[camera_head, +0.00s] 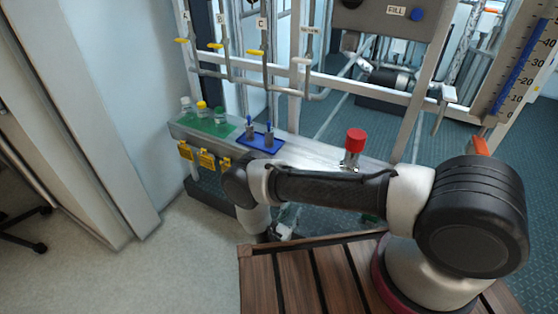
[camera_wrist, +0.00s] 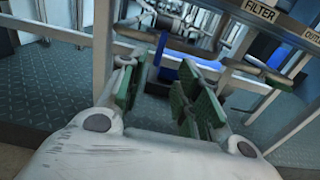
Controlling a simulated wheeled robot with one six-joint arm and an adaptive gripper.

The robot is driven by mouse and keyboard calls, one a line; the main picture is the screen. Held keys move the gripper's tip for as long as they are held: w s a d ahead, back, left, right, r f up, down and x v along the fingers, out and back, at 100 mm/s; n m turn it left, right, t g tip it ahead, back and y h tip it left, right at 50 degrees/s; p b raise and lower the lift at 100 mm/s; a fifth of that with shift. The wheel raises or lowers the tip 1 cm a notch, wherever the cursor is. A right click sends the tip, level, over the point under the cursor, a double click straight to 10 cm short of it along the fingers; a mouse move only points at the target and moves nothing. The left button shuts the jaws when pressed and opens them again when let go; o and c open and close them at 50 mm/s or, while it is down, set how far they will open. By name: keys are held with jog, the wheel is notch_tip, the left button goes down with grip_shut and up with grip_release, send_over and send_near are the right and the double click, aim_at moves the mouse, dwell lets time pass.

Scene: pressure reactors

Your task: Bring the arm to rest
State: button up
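My arm (camera_head: 330,188) reaches left across the front of the metal bench, with its elbow bent and its forearm hanging down. My gripper shows in the wrist view (camera_wrist: 163,92) with its two green-padded fingers well apart. Nothing is seen between the fingers, only the rig's frame and floor behind them. In the head view my gripper is low, below the bench front, and mostly hidden behind my arm, so its fingers cannot be made out there.
The bench holds a green mat (camera_head: 190,122) with several small bottles, a blue tray (camera_head: 254,150) with two upright items, and a red-capped vessel (camera_head: 355,145). Yellow tags (camera_head: 206,159) hang from its front edge. Rig pipes rise behind. Pale floor (camera_head: 185,260) is clear at left.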

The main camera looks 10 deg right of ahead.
jog(key=s+d+r+m+g+h, duration=0.2)
jog(key=s+d+m+g+h, duration=0.15)
jog(key=s+d+g, duration=0.4)
jog(key=s+d+r+m+g+y, duration=0.15)
jog(key=r+m+g, duration=0.3)
jog(key=r, duration=0.75)
jog(key=s+d+r+m+g+y, duration=0.15)
jog(key=r+m+g+y, duration=0.35)
jog(key=r, duration=0.6)
jog(key=s+d+r+m+g, duration=0.1)
jog(key=d+r+m+g, duration=0.15)
jog(key=r+m, duration=0.65)
jog(key=s+d+r+m+t+y, duration=0.2)
jog(key=s+d+r+t, duration=0.1)
jog(key=r, duration=0.6)
jog(key=s+d+r+m+t+y, duration=0.2)
jog(key=s+r, duration=0.3)
jog(key=r, duration=0.4)
jog(key=s+d+r+m+t+y, duration=0.2)
jog(key=s+d+r+t+y, duration=0.1)
jog(key=r, duration=0.7)
jog(key=shift+s+d+m+t+y, duration=0.35)
jog(key=shift+s+t, duration=0.3)
jog(key=shift+s, duration=0.25)
